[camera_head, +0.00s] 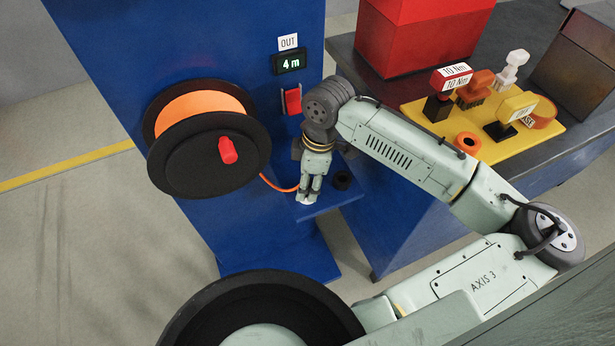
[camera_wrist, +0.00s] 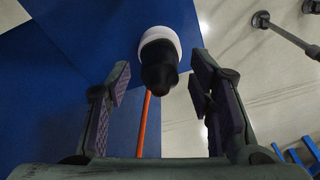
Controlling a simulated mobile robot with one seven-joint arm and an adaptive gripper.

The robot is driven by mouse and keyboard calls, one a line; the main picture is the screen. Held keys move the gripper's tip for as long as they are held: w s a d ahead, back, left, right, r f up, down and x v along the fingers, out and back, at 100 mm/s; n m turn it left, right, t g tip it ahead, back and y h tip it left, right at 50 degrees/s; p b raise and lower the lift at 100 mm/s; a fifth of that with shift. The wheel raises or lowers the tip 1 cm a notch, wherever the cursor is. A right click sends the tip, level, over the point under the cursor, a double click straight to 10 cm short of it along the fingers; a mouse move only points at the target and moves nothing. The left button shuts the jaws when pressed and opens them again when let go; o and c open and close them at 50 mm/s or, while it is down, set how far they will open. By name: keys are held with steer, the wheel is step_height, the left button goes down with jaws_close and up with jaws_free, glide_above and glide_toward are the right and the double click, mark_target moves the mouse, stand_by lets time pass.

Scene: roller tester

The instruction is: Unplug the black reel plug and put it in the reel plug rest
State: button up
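The black reel plug (camera_wrist: 159,74) shows in the wrist view with a white collar (camera_wrist: 160,40) at its far end. An orange cable (camera_wrist: 144,122) runs from near it. My gripper (camera_wrist: 158,70) is open, with one finger on each side of the plug and a visible gap on both sides. In the head view my gripper (camera_head: 309,190) points down over the small blue shelf, and its fingers hide the plug. A white part (camera_head: 306,201) shows at the fingertips. A black ring-like holder (camera_head: 342,180), possibly the plug rest, sits on the shelf just right of the gripper.
The reel (camera_head: 205,145) with orange cable and a red handle (camera_head: 228,150) is left of my gripper on the blue cabinet (camera_head: 110,45). A red switch (camera_head: 292,101) and a "4 m" display (camera_head: 290,63) are above. A bench with a yellow board (camera_head: 500,139) stands right.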

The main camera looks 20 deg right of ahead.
jaws_close()
stand_by(0.8)
steer(key=shift+r+p, duration=0.55)
steer(key=shift+r, duration=0.15)
stand_by(0.4)
steer(key=shift+c, duration=2.4)
jaws_free()
jaws_close()
steer(key=shift+r+p, duration=1.4)
steer(key=shift+r, duration=0.2)
